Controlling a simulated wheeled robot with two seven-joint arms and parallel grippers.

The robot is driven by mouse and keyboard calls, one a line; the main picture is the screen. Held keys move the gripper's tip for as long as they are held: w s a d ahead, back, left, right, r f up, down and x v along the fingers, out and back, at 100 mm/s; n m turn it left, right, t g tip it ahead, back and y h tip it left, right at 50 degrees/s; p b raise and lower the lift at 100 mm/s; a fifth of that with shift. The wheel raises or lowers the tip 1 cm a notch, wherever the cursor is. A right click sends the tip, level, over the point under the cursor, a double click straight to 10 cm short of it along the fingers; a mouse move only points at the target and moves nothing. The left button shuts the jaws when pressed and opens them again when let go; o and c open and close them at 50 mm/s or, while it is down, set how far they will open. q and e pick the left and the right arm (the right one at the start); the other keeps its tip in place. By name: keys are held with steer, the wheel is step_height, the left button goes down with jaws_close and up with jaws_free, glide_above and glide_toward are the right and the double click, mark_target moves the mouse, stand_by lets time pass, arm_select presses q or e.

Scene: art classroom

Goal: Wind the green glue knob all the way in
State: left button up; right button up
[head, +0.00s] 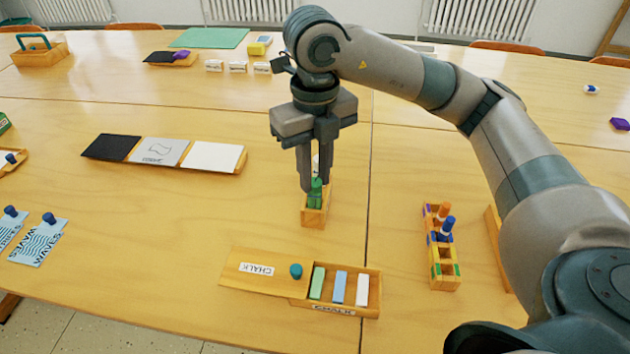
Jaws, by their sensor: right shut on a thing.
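My right gripper (315,187) points straight down over a small wooden holder (313,217) in the middle of the table. Its fingers are shut on a green glue piece (314,200) that stands upright in the holder. The fingers hide much of the green piece, so I cannot tell the knob from the body or how far it is wound. A white part (316,163) shows behind the fingers. My left gripper is not in the head view.
A chalk box (268,286) with a partly slid lid lies in front of the holder. A wooden marker rack (444,266) stands to the right. A three-panel board (214,157) lies to the left. Blue-knobbed wave cards (38,243) lie far left. The table around the holder is clear.

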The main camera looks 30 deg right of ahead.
steer(key=shift+f+n+b, duration=0.1)
steer(key=shift+n+b, duration=0.5)
steer(key=shift+n, duration=0.7)
steer(key=o, duration=1.5)
steer(key=shift+r, duration=0.2)
steer(key=shift+r+p, duration=2.05)
steer(key=shift+r, duration=0.85)
